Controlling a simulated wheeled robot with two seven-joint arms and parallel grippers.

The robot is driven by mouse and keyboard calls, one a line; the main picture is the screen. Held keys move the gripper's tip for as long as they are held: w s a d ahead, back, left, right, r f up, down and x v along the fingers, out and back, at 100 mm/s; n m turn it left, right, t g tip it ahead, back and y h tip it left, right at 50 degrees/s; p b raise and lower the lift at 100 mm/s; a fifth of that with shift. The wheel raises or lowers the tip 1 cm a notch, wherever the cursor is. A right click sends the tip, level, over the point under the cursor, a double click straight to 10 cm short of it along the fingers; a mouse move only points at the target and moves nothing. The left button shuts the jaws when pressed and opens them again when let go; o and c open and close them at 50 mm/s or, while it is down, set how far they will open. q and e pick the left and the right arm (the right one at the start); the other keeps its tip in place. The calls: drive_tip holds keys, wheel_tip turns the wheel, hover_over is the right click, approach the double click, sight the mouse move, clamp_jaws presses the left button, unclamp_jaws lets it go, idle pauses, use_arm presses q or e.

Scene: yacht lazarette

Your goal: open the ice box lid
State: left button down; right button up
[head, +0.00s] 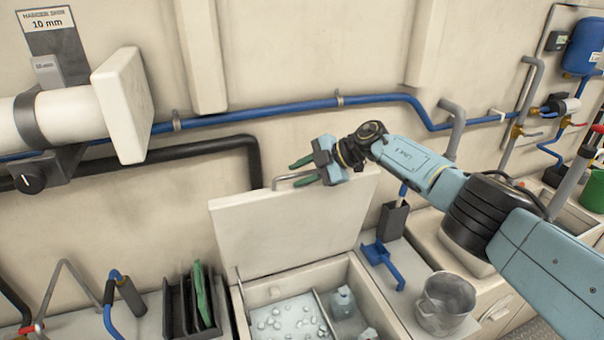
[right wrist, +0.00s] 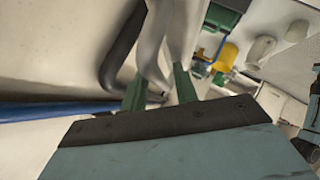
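The ice box lid (head: 290,228) is a cream panel that stands raised and leans back toward the wall. The ice box (head: 262,296) below it is open, with ice and a bottle visible inside. A silver bar handle (head: 284,180) runs along the lid's top edge. My right gripper (head: 301,172) is at this handle, its green fingers spread apart with a gap around the bar. In the right wrist view the fingers (right wrist: 160,92) are also apart, with the silver handle (right wrist: 152,50) near and beyond them; firm contact cannot be told. My left gripper is out of view.
A blue pipe (head: 270,110) and a black hose (head: 190,150) run along the wall behind the lid. A metal pot (head: 444,303) and a blue bracket (head: 383,262) are right of the box. A black rack (head: 188,308) stands left of it.

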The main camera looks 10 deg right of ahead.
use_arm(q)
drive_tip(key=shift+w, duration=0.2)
use_arm(e)
drive_tip(key=shift+s+f, duration=0.15)
drive_tip(key=shift+f, duration=0.1)
drive_tip(key=shift+d+r, duration=0.3)
drive_tip(key=shift+d, duration=0.15)
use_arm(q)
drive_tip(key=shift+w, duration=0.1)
use_arm(e)
drive_tip(key=v, duration=1.2)
drive_tip(key=shift+r, duration=0.35)
drive_tip(key=shift+s, duration=0.1)
